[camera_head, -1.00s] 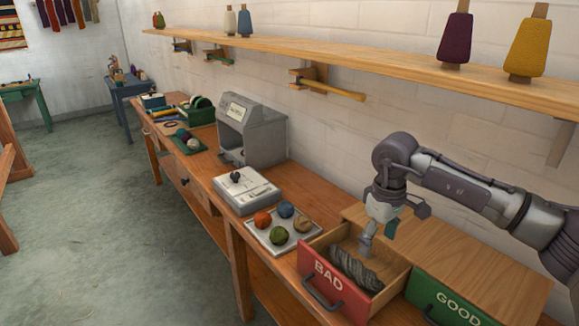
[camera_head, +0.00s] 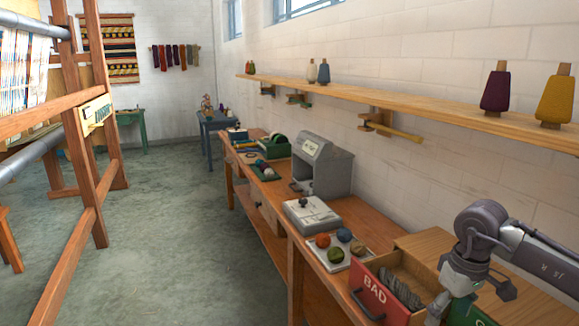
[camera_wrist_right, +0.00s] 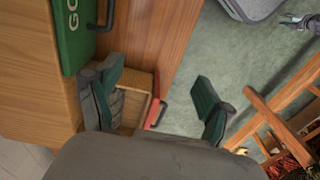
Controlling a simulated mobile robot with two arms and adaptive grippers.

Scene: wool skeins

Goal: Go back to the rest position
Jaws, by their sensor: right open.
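My right gripper (camera_wrist_right: 158,80) is open and empty in the wrist view, its two dark green fingers spread apart. In the head view my right arm comes in from the right and ends by the drawer unit, with its fingertips not clear. The open red BAD drawer (camera_head: 374,293) holds a grey skein (camera_head: 400,288). The green GOOD drawer (camera_wrist_right: 75,35) appears shut in the wrist view. A small grey gripper-like part, likely my left gripper (camera_wrist_right: 298,20), shows at the wrist view's top right, too small to read its fingers.
A tray (camera_head: 322,258) of several wool balls and a grey scale (camera_head: 312,215) stand beside the drawers. A grey booth (camera_head: 325,165) stands behind. A shelf (camera_head: 400,100) with cones runs above. A wooden loom (camera_head: 85,150) stands left; the floor (camera_head: 190,250) between is clear.

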